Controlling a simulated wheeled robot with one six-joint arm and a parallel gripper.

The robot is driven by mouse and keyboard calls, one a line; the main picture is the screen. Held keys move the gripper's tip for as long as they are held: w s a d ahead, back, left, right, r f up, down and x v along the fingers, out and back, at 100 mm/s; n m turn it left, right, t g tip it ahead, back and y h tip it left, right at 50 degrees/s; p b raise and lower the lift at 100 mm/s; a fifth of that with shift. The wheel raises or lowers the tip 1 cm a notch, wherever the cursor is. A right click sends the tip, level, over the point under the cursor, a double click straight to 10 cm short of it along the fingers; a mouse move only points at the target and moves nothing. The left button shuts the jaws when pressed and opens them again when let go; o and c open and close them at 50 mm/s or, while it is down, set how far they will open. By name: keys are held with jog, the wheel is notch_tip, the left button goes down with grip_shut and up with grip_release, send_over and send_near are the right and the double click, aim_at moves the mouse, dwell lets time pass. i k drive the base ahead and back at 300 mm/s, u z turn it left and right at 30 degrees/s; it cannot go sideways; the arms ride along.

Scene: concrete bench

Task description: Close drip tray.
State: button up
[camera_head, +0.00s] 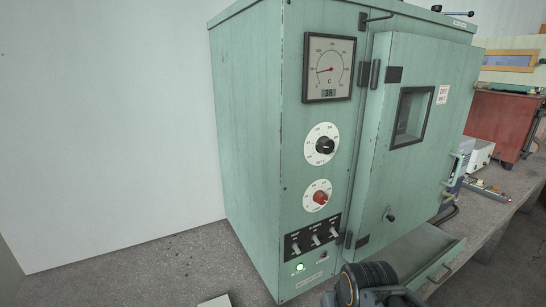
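The drip tray (432,246) is a shallow green metal tray low on the front of a green oven (245,130), beneath its door. It sticks out from the oven, so its inside shows, and a handle (441,274) is on its front face. A dark ribbed part of my arm is at the bottom edge, in front of the tray's left end, and hides some of it. My gripper's fingers do not show. I cannot tell whether anything touches the tray.
The oven door (415,150) has a small window and stands above the tray. Small devices (480,153) and a red cabinet (502,122) are at the right.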

aim_at(415, 257)
jog(key=z, duration=1.35)
jog(key=k, duration=0.95)
jog(key=z, duration=0.95)
jog(key=i, duration=0.9)
jog(key=u, duration=0.85)
jog(key=i, duration=0.75)
jog(key=u, duration=0.85)
